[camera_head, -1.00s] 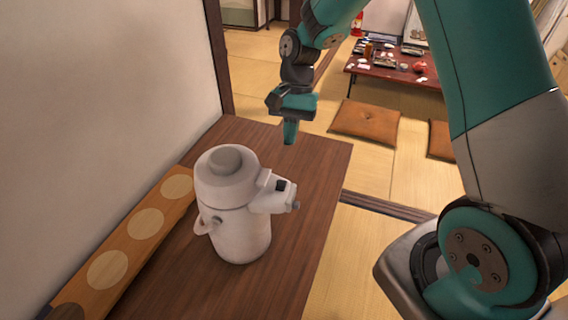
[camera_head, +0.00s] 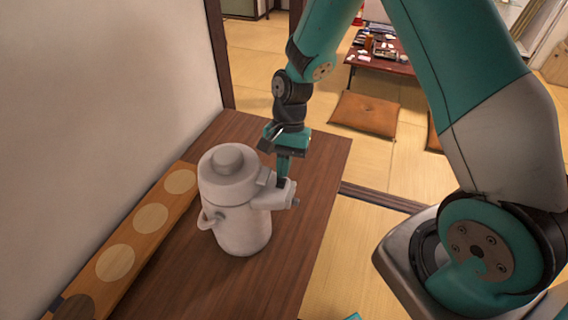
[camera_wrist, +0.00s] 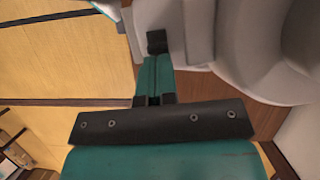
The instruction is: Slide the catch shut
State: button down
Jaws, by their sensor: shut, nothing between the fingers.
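A white lidded pot (camera_head: 238,222) stands upright on the brown wooden counter, with a spout (camera_head: 268,201) pointing right. A small dark catch (camera_head: 281,184) sits on top of the spout. In the wrist view, the catch (camera_wrist: 156,40) is right at the fingertips. My gripper (camera_head: 283,176) is shut and empty, pointing down over the spout. Its tip (camera_wrist: 157,57) covers part of the catch in the head view; I cannot tell whether they touch.
A wooden board (camera_head: 150,219) with pale round spots lies along the wall, left of the pot. The counter (camera_head: 300,230) is clear to the right, up to its edge. A low red table (camera_head: 375,65) and an orange cushion (camera_head: 364,114) are on the tatami behind.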

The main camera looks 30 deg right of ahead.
jog(key=shift+s+a, duration=0.95)
jog(key=shift+s, duration=0.1)
jog(key=shift+w+d, duration=0.1)
jog(key=shift+d, duration=0.05)
jog(key=shift+w+d, duration=0.3)
jog(key=w+d+f+b+v, duration=0.1)
jog(key=v, duration=1)
jog(key=shift+w+d+r+b, duration=0.15)
jog(key=shift+w+d+b, duration=0.2)
jog(key=shift+w, duration=0.1)
